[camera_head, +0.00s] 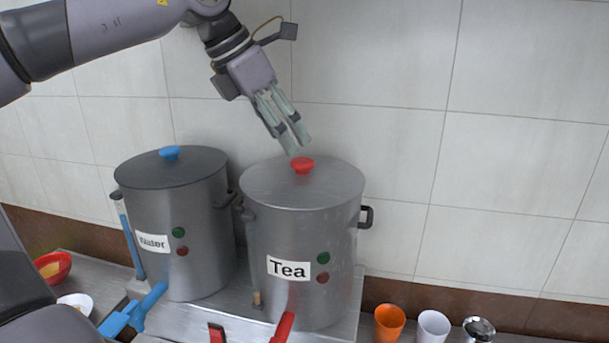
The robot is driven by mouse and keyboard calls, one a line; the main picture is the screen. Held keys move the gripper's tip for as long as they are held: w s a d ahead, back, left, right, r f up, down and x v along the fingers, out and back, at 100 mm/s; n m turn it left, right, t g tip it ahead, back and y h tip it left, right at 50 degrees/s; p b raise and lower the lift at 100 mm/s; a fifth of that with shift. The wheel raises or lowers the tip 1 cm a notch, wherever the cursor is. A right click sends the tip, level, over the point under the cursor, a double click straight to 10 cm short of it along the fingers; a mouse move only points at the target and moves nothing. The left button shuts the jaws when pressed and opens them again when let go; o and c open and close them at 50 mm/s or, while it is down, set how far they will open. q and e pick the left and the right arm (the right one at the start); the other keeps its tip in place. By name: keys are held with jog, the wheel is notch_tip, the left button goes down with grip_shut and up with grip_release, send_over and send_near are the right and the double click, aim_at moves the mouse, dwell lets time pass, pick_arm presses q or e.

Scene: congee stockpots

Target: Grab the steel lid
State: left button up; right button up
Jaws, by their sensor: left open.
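A steel lid (268,187) with a red knob (302,165) covers the steel pot labelled "Tea" (262,235). A second, darker lid (190,167) with a blue knob (170,153) covers the pot labelled "Water" (207,240) to its left. My left gripper (297,147) comes down from above, with its fingertips just above the red knob. Its jaws are open and hold nothing; I cannot tell whether a fingertip touches the knob. My right gripper is not in view.
Both pots stand on a steel counter (343,328) by a white tiled wall. Orange (389,322) and white (433,327) cups and a metal container (478,330) stand at lower right. A red bowl (60,266) and a white bowl (76,303) are at lower left.

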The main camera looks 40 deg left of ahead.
aim_at(302, 160)
pick_arm(q)
jog(key=shift+w+d+f, duration=0.2)
jog(key=shift+w+f, duration=0.05)
jog(key=shift+f, duration=0.25)
jog(key=p+x, duration=0.1)
jog(key=x, duration=0.3)
jog(key=shift+w+d+f+p, duration=0.15)
jog(key=shift+d+f+p, duration=0.05)
jog(key=shift+d+p, duration=0.15)
jog(key=shift+r, duration=0.1)
jog(key=shift+c, duration=1.3)
grip_shut()
